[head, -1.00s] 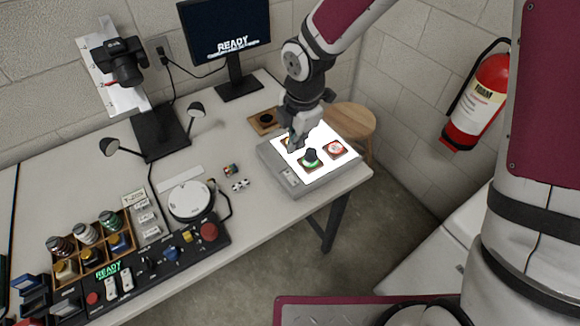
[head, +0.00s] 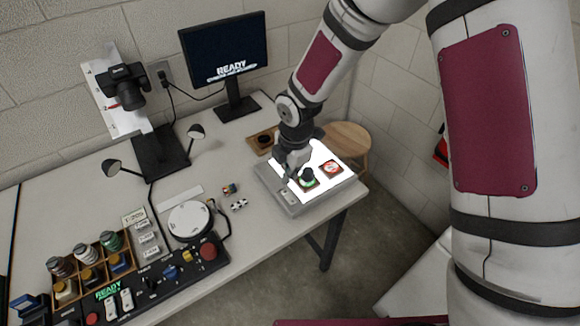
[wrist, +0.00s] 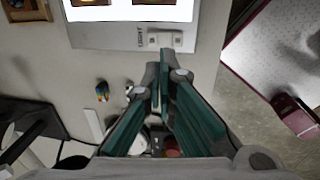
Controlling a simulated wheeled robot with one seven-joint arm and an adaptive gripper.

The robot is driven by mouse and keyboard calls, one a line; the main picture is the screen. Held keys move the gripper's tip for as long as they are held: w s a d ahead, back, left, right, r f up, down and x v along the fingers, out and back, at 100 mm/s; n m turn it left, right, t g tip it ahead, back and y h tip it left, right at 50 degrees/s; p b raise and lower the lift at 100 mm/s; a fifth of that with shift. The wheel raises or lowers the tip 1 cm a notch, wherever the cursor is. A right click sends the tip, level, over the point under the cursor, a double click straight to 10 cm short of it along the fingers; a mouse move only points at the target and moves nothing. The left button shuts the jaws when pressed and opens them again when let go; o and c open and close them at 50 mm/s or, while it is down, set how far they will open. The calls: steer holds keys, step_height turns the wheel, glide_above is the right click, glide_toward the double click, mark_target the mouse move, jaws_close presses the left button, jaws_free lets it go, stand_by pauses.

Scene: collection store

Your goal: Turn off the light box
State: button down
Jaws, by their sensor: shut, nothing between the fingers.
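The light box (head: 318,200) sits at the right end of the table, and its top panel glows bright white. Its grey front edge shows in the wrist view (wrist: 100,36), with a "LIGHT" label and a small pale rocker switch (wrist: 165,40) on it. The switch also shows in the head view (head: 288,195). My gripper (head: 286,180) is over the front left part of the box, close to the switch. In the wrist view my fingers (wrist: 158,75) are together and empty, with their tips just below the switch; whether they touch it I cannot tell.
A round white device (head: 190,220) and a control panel (head: 165,268) stand to the left. A wooden stool (head: 350,143) is behind the box.

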mark_target(287, 197)
steer(key=f, duration=0.5)
steer(key=w+f+p, duration=0.1)
steer(key=f, duration=0.2)
steer(key=shift+a+f, duration=0.25)
steer(key=shift+a, duration=0.05)
steer(key=shift+f, duration=0.1)
steer(key=shift+w+a+f+g+b, duration=0.15)
steer(key=shift+w+f+g+b, duration=0.2)
steer(key=shift+b, duration=0.7)
steer(key=shift+s+r, duration=0.1)
steer(key=shift+s, duration=0.25)
steer(key=shift+s+d+p, duration=0.45)
steer(key=shift+s, duration=0.1)
steer(key=shift+r, duration=0.1)
